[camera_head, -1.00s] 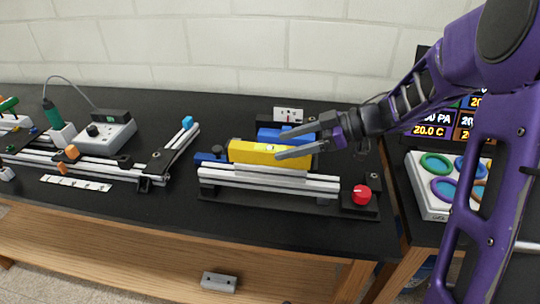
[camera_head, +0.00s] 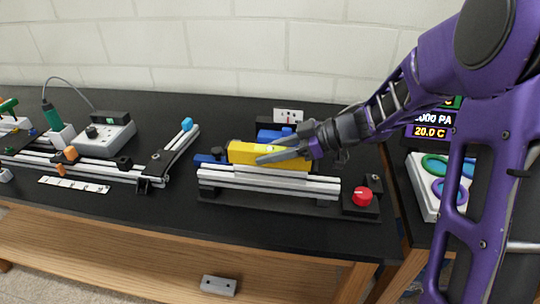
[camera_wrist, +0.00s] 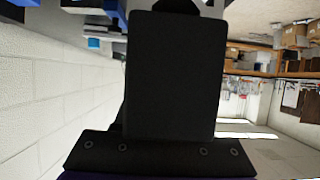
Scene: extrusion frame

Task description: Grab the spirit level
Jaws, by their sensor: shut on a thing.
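The yellow spirit level (camera_head: 240,152) lies along the aluminium extrusion frame (camera_head: 268,182) at the middle right of the black bench. My gripper (camera_head: 276,151) reaches in from the right, with one grey finger across the level's front face and the other at its back edge. It is shut on the level's right half. The level looks to be at rail height; I cannot tell whether it still touches the rail. In the wrist view my dark gripper body fills the middle and hides the level.
A blue block (camera_head: 268,135) stands close behind the level, with a wall socket (camera_head: 288,116) beyond it. A red knob (camera_head: 362,196) is at the frame's right end. Another rail assembly (camera_head: 90,168) and a grey box (camera_head: 100,137) stand to the left.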

